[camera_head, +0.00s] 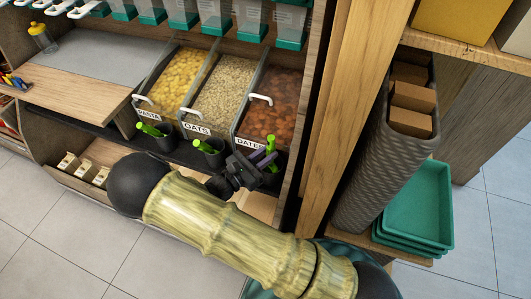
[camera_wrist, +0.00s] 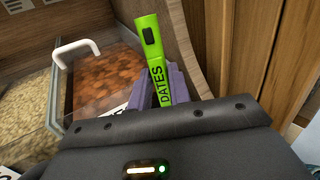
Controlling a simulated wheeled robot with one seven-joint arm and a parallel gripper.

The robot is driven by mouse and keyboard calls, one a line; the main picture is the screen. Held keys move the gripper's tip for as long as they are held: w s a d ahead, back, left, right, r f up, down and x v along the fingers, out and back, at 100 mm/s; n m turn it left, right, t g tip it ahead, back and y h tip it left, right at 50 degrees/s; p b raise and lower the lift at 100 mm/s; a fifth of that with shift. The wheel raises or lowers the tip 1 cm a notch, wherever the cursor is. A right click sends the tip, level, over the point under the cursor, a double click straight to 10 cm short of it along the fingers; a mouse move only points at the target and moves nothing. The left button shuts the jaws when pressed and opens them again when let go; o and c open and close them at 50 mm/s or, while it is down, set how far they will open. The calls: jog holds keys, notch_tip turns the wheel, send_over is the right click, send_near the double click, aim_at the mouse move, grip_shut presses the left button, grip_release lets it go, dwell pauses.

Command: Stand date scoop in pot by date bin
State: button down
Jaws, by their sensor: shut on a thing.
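The date scoop shows in the wrist view as a bright green handle (camera_wrist: 155,50) lettered DATES, between the purple fingers of my gripper (camera_wrist: 165,88). My gripper (camera_head: 262,157) is shut on it, in front of the date bin. In the head view, green parts of the scoop (camera_head: 271,145) show above and below the fingers. The date bin (camera_head: 272,105) holds brown dates under a clear lid with a white handle; it is at left in the wrist view (camera_wrist: 105,80). The pot by the date bin is mostly hidden behind my gripper, so I cannot tell whether the scoop's lower end is inside it.
The oats pot (camera_head: 212,158) and pasta pot (camera_head: 155,143) each hold a green scoop, left of my gripper. Dispensers hang above the bins. A wooden upright (camera_head: 330,110) stands close on the right, beside a tall grey basket (camera_head: 385,150) and green trays (camera_head: 420,205).

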jog(key=shift+c, duration=2.1)
grip_release()
notch_tip(320, 180, up, 7)
jog(key=p, duration=0.7)
